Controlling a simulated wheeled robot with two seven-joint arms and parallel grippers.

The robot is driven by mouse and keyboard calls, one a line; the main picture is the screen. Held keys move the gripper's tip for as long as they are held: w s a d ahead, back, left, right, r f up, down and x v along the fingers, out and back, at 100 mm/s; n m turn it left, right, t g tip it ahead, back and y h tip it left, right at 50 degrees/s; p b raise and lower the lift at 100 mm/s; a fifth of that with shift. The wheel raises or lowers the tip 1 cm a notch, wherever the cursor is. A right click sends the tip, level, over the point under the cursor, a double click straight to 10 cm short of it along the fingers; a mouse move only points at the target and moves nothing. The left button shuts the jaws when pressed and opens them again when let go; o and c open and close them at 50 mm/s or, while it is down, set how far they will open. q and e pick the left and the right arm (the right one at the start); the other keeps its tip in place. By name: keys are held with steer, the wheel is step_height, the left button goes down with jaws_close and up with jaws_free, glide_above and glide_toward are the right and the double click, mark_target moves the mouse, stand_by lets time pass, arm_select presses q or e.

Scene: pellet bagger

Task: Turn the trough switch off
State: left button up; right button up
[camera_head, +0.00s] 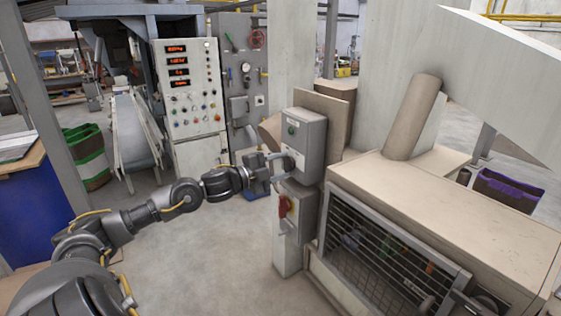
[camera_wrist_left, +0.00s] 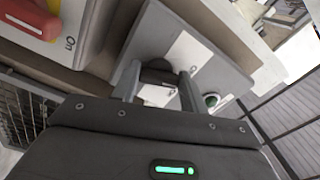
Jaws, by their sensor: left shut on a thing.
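The grey switch box (camera_head: 312,135) stands upright at the middle, with a green round lamp or button (camera_head: 291,130) on its face. In the left wrist view the box (camera_wrist_left: 222,62) is close and tilted, with a dark round knob (camera_wrist_left: 155,73) on a white label plate (camera_wrist_left: 187,52). My left gripper (camera_head: 284,163) reaches the box's face from the left. Its fingers (camera_wrist_left: 158,80) are shut on the dark knob, one on each side. The knob's mark and exact setting are partly hidden by the fingers. My right gripper does not show.
Below is a second box (camera_head: 288,228) with a red handle (camera_head: 284,206). A machine with a mesh guard (camera_head: 385,265) stands to the right. A control cabinet (camera_head: 190,90) and a conveyor (camera_head: 133,135) stand behind. Open floor lies left of the boxes.

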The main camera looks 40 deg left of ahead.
arm_select(q)
steer(key=shift+n+p, duration=0.65)
steer(key=shift+n, duration=0.35)
steer(key=shift+f, duration=0.1)
steer(key=o, duration=1)
steer(key=shift+b+v, duration=1.25)
steer(key=shift+v, duration=4.2)
